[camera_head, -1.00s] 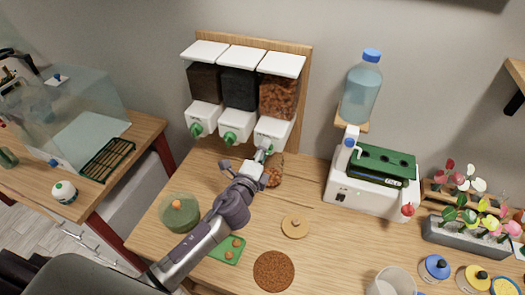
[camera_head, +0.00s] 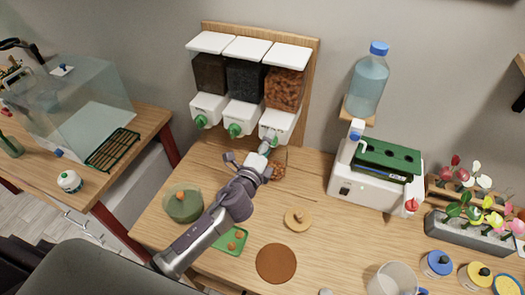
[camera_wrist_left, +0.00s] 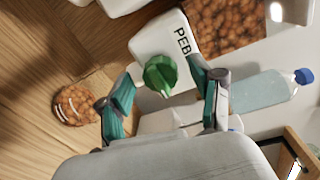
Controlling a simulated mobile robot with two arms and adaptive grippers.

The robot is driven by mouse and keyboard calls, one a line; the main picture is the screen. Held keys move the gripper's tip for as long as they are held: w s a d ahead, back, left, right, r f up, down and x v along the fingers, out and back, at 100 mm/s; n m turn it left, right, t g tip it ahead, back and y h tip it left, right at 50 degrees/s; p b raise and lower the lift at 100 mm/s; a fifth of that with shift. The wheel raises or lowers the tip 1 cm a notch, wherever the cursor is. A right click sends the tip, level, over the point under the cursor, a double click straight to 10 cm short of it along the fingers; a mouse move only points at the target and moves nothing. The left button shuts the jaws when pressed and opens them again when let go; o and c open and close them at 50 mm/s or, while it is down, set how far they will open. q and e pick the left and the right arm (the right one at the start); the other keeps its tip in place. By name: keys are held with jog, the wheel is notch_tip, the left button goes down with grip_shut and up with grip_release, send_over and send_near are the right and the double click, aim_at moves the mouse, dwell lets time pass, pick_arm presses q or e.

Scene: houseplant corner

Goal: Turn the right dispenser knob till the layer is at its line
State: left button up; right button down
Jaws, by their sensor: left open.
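The right dispenser (camera_head: 285,90) holds brown pebbles behind a clear front, with a white lid and a white spout block below. Its green knob (camera_wrist_left: 160,75) shows in the left wrist view beside printed letters "PEB". My left gripper (camera_head: 265,150) is at this knob and largely hides it in the head view. In the wrist view its open fingers (camera_wrist_left: 161,72) stand on either side of the knob, with gaps visible. A clear jar (camera_head: 280,168) with pebbles stands below the spout, partly behind my gripper; it also shows in the wrist view (camera_wrist_left: 74,106). I cannot make out its line.
Two more dispensers stand to the left, with dark fills and green knobs (camera_head: 235,130). A water bottle (camera_head: 368,80) stands above a white machine (camera_head: 365,190) at right. A green bowl (camera_head: 183,203), a green tray (camera_head: 232,241) and a cork lid (camera_head: 298,219) lie in front.

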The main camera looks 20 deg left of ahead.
pick_arm(q)
jog(key=s, duration=1.1)
jog(key=shift+s+a+r, duration=0.2)
jog(key=shift+s+r, duration=0.1)
jog(key=shift+r, duration=0.15)
